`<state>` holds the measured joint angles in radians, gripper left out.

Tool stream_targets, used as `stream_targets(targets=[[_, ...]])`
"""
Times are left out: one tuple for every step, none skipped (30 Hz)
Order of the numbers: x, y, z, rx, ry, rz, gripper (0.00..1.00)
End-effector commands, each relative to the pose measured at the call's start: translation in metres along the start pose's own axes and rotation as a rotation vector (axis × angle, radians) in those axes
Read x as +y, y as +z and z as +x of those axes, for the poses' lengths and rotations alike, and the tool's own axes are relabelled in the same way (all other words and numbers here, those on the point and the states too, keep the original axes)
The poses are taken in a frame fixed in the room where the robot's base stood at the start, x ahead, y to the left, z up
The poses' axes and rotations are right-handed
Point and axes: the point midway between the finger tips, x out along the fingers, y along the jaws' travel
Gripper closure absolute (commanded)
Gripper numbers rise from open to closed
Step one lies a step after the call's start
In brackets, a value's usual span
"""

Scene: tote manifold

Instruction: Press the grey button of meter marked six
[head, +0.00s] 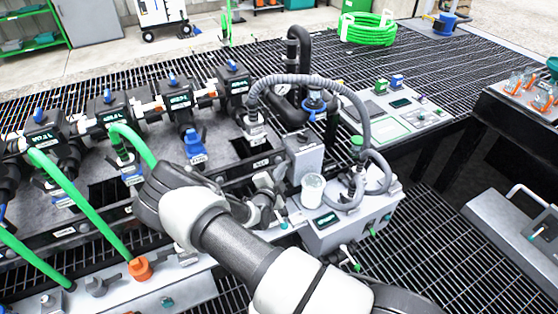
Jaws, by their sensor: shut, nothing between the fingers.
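A row of black meters with small lit displays and blue caps runs across the manifold: one at the left (45,138), one beside it (110,117), one in the middle (180,101) and one at the right (238,86). Their markings are too small to read, so I cannot tell which is marked six. No grey button can be made out on them. My gripper (272,190) is shut and empty, partly hidden by my own wrist. It is in front of the manifold, to the right of and below the right meter, and apart from the meters.
Green hoses (60,180) cross the left side. A grey pump unit (345,227) with a ribbed grey hose (335,85) stands close to the right of my gripper. A control panel (400,108) lies behind it. Black grating (440,225) is open at the right.

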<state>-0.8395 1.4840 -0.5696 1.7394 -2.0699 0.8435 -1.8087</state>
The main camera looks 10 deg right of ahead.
Motion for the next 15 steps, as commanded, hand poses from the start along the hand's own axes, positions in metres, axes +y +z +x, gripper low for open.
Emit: stream_targets(targets=[[0.0002,-0.0023,-0.0024,0.000,0.000,-0.002,1.00],[0.0008,-0.0027,-0.0030,0.000,0.000,-0.002,1.00],[0.0015,-0.0029,-0.0034,0.000,0.000,-0.002,1.00],[0.0019,-0.0029,-0.0036,0.000,0.000,-0.001,1.00],[0.0022,-0.0028,-0.0036,0.000,-0.001,-0.001,1.00],[0.0024,-0.0026,-0.0035,0.000,-0.001,0.000,1.00],[0.0024,-0.0025,-0.0034,0.000,-0.001,0.000,1.00],[0.0024,-0.0026,-0.0034,0.000,0.000,0.000,1.00],[0.0024,-0.0025,-0.0034,0.000,0.000,0.000,1.00],[0.0024,-0.0025,-0.0034,0.000,0.000,0.000,1.00],[0.0024,-0.0027,-0.0035,0.000,0.000,0.000,1.00],[0.0025,-0.0032,-0.0041,0.000,0.000,-0.001,1.00],[0.0028,-0.0040,-0.0050,0.000,0.000,-0.001,1.00],[0.0033,-0.0052,-0.0064,0.000,0.000,-0.001,1.00],[0.0043,-0.0070,-0.0087,0.000,0.000,-0.002,1.00]])
